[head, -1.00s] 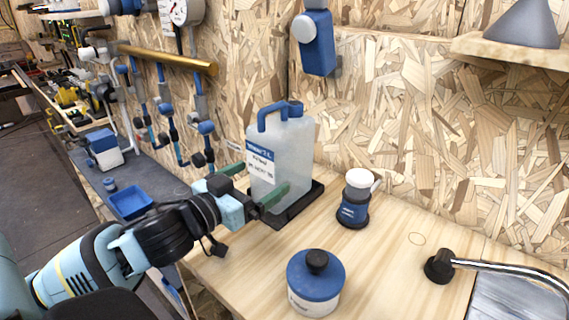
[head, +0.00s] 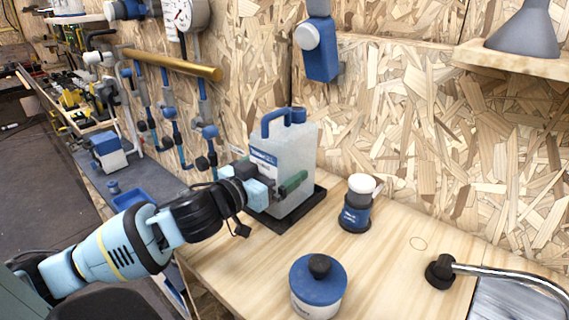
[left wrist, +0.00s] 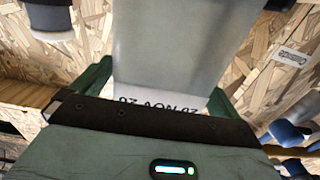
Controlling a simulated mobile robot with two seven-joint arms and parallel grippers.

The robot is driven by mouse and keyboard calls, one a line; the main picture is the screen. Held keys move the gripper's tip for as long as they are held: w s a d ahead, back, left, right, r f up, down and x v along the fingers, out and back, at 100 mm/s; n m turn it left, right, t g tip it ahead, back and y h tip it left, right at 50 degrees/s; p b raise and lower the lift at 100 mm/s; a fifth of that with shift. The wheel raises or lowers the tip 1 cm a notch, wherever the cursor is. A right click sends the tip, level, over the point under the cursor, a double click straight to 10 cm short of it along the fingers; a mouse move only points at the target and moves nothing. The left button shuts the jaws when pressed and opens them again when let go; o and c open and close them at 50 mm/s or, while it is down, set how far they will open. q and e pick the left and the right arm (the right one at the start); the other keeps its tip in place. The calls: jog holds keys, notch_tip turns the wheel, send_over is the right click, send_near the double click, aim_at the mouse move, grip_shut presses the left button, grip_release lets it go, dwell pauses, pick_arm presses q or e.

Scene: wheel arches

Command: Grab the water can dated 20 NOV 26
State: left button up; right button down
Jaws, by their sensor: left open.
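The water can (head: 294,166) is a translucent white jug with a blue handle and cap and a blue-and-white label. It stands upright on a black tray (head: 317,197) on the wooden counter. My left gripper (head: 279,186) is at the can's front, with a green finger along its right side. In the left wrist view the can (left wrist: 174,45) stands between the two open green fingers (left wrist: 155,85). Part of its label shows upside down and reads "20 NOV" with the rest partly cut off. The gripper hides the label's lower part in the head view. My right gripper is out of view.
A small dark-blue jar with a white lid (head: 357,203) stands right of the can. A blue-lidded white tub (head: 318,287) is at the counter's front. A black-based metal tap (head: 440,270) is at the right. The OSB wall rises close behind.

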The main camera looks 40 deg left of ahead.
pick_arm(q)
jog(key=shift+w+d, duration=0.1)
jog(key=shift+w, duration=0.9)
jog(key=c, duration=1.1)
